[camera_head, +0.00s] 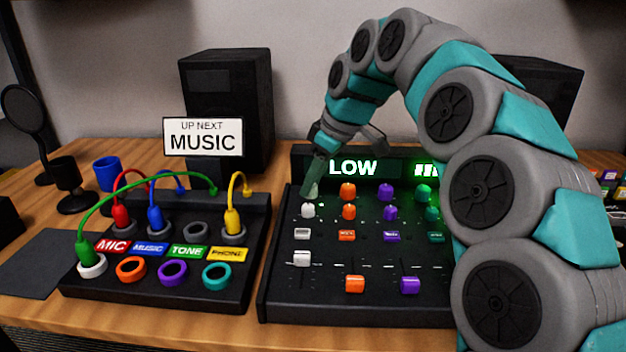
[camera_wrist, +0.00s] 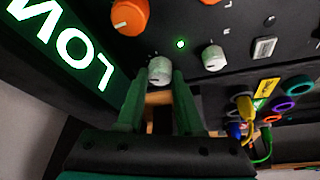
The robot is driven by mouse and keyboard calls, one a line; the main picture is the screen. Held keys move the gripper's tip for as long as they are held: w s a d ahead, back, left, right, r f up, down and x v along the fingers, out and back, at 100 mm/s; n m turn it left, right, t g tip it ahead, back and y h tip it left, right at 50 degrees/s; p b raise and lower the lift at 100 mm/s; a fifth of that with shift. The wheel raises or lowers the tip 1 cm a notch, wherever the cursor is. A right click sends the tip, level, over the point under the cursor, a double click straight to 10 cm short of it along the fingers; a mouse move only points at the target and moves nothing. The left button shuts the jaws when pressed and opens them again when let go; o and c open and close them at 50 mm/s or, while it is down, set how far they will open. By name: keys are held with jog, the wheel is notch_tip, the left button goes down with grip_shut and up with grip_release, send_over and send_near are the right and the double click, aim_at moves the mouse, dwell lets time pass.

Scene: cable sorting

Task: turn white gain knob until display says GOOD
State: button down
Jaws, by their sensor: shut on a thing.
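The white gain knob (camera_wrist: 160,71) sits at the top of the mixer's leftmost column. My gripper (camera_wrist: 158,92) is shut on it, one finger on each side, in the wrist view. In the head view my gripper (camera_head: 312,178) reaches down onto the knob (camera_head: 313,190), which it partly covers. The display (camera_head: 352,168) on the mixer's back panel reads LOW in white letters, with green bars lit to its right. The wrist view also shows the LOW display (camera_wrist: 62,50), turned. A second white knob (camera_head: 308,211) is just below the gripped one.
An orange knob (camera_head: 348,191) stands close right of the gripped knob. The mixer (camera_head: 285,270) has faders at its front. Left of it is a patch box (camera_head: 185,295) with coloured cables and rings. A MUSIC sign (camera_head: 203,137) and a speaker (camera_head: 235,90) stand behind.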

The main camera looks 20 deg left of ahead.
jog(key=shift+f+m+t, duration=0.1)
jog(key=shift+m+t, duration=0.4)
jog(key=shift+m, duration=0.7)
jog(key=shift+s+m+t+h+b, duration=0.1)
jog(key=shift+m+t+h+b, duration=0.25)
jog(key=shift+m, duration=0.85)
jog(key=c, duration=0.8)
grip_release()
jog(key=shift+a, duration=0.1)
jog(key=shift+c, duration=0.2)
jog(key=shift+r, duration=0.25)
jog(key=v, duration=0.7)
jog(key=shift+r, duration=0.2)
jog(key=shift+s, duration=0.1)
